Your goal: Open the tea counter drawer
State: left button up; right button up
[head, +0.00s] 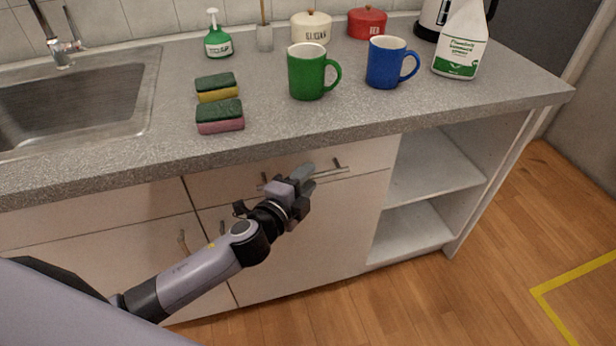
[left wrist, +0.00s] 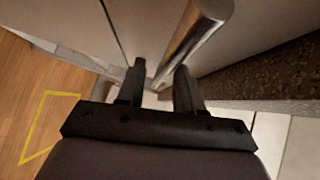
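The tea counter drawer (head: 369,162) is under the worktop, and its front looks flush with the cabinet. Its metal bar handle (head: 334,172) runs across the front, partly hidden behind my left gripper (head: 299,179). In the left wrist view the handle (left wrist: 194,35) is a thick bar, and its lower end shows in the gap between the fingertips of my left gripper (left wrist: 160,82). The fingers are apart, on either side of the bar. I cannot tell whether either finger touches it. My right gripper is not in view.
The grey worktop (head: 340,122) overhangs the drawer. It bears a green mug (head: 306,72), a blue mug (head: 385,63), two sponges (head: 219,116) and a spray bottle (head: 461,42). Open shelves (head: 430,170) are right of the drawer. The wooden floor (head: 470,290) in front is clear.

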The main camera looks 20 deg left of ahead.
pick_arm(q)
jog(key=shift+w+d, duration=0.15)
jog(key=shift+w, duration=0.45)
jog(key=shift+f, duration=0.1)
grip_shut()
jog(key=shift+s+d, duration=0.1)
